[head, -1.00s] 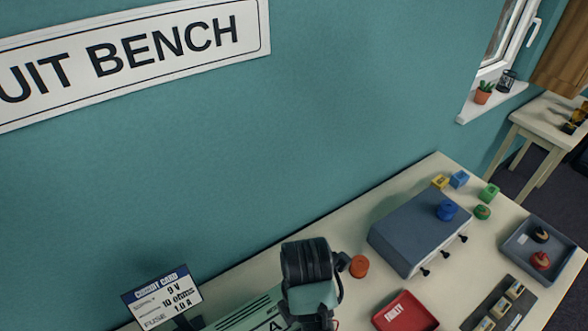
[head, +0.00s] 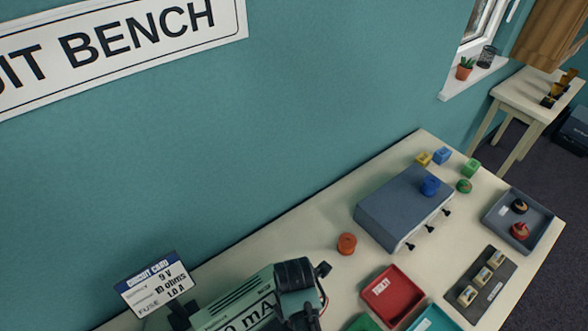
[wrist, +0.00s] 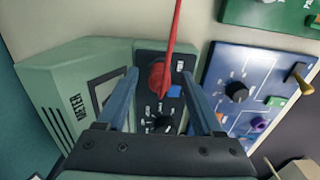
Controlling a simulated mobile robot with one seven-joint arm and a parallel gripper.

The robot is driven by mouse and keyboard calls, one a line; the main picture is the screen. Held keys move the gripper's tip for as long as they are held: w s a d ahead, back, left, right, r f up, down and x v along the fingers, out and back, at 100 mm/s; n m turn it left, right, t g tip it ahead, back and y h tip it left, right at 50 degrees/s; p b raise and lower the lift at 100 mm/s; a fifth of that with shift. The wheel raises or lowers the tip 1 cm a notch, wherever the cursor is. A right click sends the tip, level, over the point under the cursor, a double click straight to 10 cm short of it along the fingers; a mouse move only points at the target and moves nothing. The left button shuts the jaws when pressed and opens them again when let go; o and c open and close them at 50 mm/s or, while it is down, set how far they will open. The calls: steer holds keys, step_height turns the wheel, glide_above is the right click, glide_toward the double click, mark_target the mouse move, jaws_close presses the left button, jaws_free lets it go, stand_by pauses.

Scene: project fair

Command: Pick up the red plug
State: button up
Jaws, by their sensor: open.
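The red plug (wrist: 157,79) shows in the wrist view at a dark panel on the green meter (wrist: 72,110), with a red cable running up from it. My gripper (wrist: 160,74) is open, with one finger on each side of the plug in the picture. I cannot tell whether the fingertips are level with it or above it. In the head view the meter (head: 235,302) is at the bottom, partly covered by my arm; the plug is hidden there.
A blue panel (wrist: 222,112) with knobs lies right of the meter; a green board (wrist: 265,12) is above it. In the head view, a red tray (head: 391,296), a grey box (head: 385,215) and a blue-grey tray (head: 500,237) stand to the right.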

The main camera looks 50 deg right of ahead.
jaws_close()
stand_by(0.3)
steer(key=shift+r, duration=0.1)
